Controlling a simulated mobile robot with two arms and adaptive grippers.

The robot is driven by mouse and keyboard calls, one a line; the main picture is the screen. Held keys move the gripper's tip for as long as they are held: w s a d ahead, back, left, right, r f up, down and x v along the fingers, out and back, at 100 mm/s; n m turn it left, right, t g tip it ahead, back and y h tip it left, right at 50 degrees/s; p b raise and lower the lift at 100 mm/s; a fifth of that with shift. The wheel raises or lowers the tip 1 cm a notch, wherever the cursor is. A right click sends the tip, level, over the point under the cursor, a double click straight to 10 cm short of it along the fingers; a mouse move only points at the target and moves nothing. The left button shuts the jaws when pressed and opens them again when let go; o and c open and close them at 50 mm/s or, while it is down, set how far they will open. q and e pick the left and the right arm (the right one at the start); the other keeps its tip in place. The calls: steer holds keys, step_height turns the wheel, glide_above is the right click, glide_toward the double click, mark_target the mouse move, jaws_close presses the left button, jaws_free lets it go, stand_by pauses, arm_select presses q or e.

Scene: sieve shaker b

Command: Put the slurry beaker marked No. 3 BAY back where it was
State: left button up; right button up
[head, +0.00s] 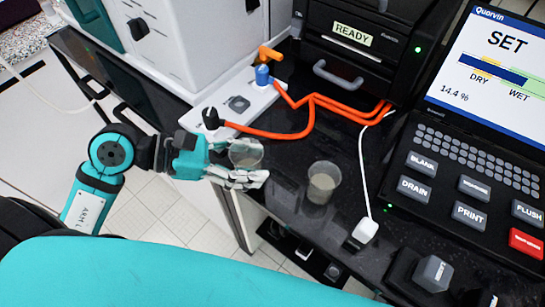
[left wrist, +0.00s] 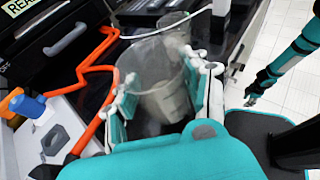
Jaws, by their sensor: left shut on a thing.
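My left gripper (head: 236,166) is shut on a clear beaker (head: 246,152) with greyish contents, near the front edge of the dark counter (head: 283,217). In the left wrist view the held beaker (left wrist: 158,85) stands between the fingers, roughly upright. I cannot tell whether its base touches the counter. A second clear beaker (head: 323,182) with similar contents stands on the counter to the right, and it shows behind the held one in the left wrist view (left wrist: 174,27). No marking is readable on either. A teal arm, likely my right, ends in a small gripper (left wrist: 252,98).
A white cable ends at a plug (head: 365,231) right of the beakers. A keypad console (head: 470,190) stands at the right.

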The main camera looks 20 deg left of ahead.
mark_target(272, 160)
arm_select(q)
steer(key=shift+w+d+f+b, duration=0.15)
steer(key=shift+w+b, duration=0.3)
steer(key=shift+w, duration=0.1)
steer(key=shift+w+d+f+b, duration=0.1)
steer(key=shift+w+b, duration=0.3)
steer(key=shift+w, duration=0.1)
steer(key=w, duration=0.2)
steer(key=w+d+p, duration=0.1)
steer(key=w, duration=0.1)
steer(key=shift+d+p, duration=0.2)
steer(key=shift+p, duration=0.1)
steer(key=shift+w+d, duration=0.1)
steer(key=shift+w, duration=0.1)
step_height(272, 160, down, 4)
steer(key=shift+r, duration=0.15)
arm_select(e)
steer(key=shift+w+d+f, duration=0.1)
steer(key=shift+d+f, duration=0.3)
steer(key=shift+f, duration=0.3)
arm_select(q)
steer(key=o, duration=1.2)
arm_select(e)
steer(key=shift+a+f, duration=0.1)
steer(key=shift+a, duration=0.05)
